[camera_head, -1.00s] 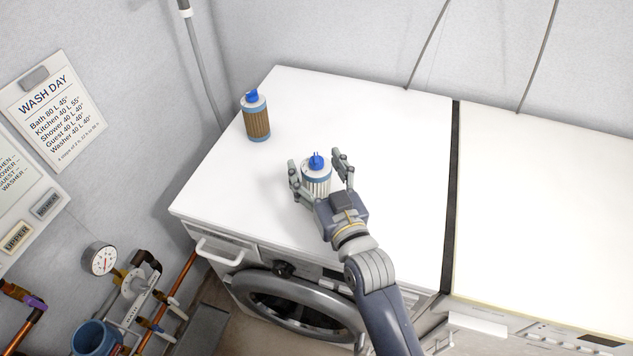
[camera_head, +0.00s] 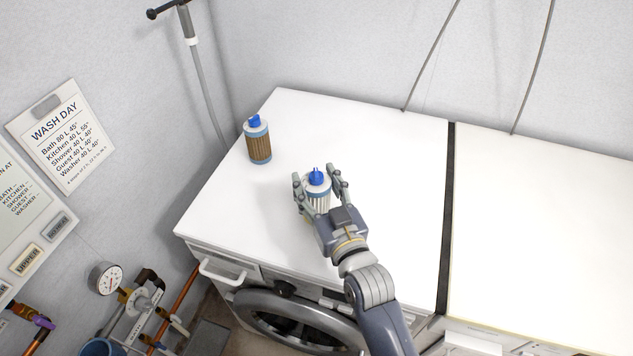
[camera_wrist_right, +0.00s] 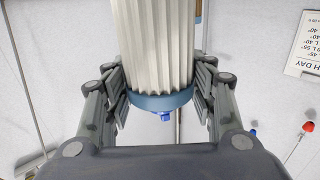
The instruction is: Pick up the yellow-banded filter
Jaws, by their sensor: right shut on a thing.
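A filter with white pleats, a blue-grey end band and a blue cap (camera_head: 317,181) stands upright on the washer's white top. My right gripper (camera_head: 316,188) is shut on this white filter, a finger on each side and the cap showing above. The right wrist view shows its white pleats (camera_wrist_right: 153,45) and blue-grey band between the fingers. A second filter (camera_head: 258,146), with brown pleats, blue-grey bands and a blue cap, stands apart at the back left. I see no yellow band on either filter. Whether the held filter touches the top is unclear. My left gripper is not in view.
The washer top (camera_head: 385,150) is otherwise bare. A dark gap (camera_head: 447,215) divides it from a second white top (camera_head: 545,230) at right. Walls stand behind and at left. A gauge (camera_head: 105,278) and pipes are at lower left.

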